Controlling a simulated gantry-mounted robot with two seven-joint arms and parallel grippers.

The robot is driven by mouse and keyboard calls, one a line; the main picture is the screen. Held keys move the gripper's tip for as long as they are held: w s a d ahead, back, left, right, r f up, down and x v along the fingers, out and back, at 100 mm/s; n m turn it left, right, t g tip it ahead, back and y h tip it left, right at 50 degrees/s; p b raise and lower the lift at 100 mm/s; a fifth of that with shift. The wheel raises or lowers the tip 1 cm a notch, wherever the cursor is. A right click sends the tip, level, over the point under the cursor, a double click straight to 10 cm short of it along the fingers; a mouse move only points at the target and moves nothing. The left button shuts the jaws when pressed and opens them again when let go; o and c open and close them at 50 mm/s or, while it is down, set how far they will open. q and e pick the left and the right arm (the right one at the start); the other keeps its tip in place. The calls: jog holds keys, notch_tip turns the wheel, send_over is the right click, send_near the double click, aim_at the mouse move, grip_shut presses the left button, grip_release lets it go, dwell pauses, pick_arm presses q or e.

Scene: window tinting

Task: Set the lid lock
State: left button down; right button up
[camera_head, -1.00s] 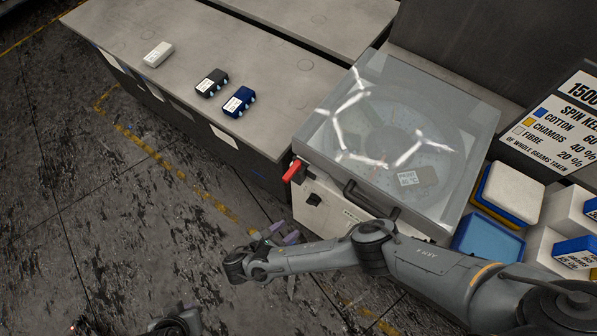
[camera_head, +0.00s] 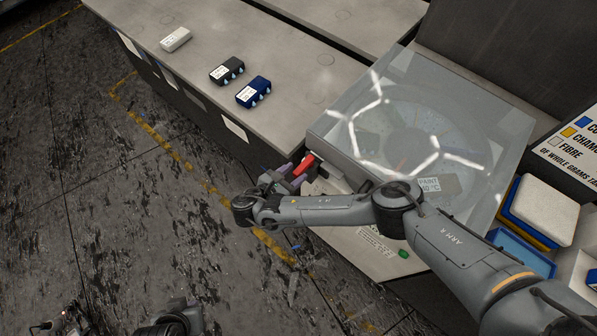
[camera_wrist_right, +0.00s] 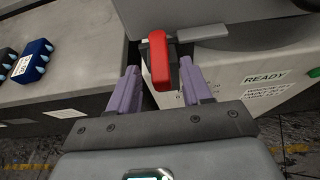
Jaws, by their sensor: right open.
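The red lid lock lever (camera_head: 304,165) sits at the front left corner of the spin machine, beside its clear lid (camera_head: 400,130). The right wrist view shows the red lever (camera_wrist_right: 160,62) pointing towards me, its lower end between my finger tips. My right gripper (camera_head: 284,180) is open, with one purple finger on each side of the lever; in the wrist view (camera_wrist_right: 162,84) I see no clear contact. The lid looks down over the drum. My right arm hides the lid's front handle. Parts of my left arm show at the bottom edge, its jaws unclear.
A grey bench (camera_head: 290,60) left of the machine holds a white block (camera_head: 175,39), a black block (camera_head: 227,71) and a blue block (camera_head: 253,91). Pads in trays (camera_head: 540,210) stand at the right. A green light (camera_head: 404,254) and a READY label (camera_wrist_right: 265,78) show on the machine front.

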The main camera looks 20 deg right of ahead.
aim_at(304, 168)
jog(key=shift+x, duration=1.35)
grip_shut()
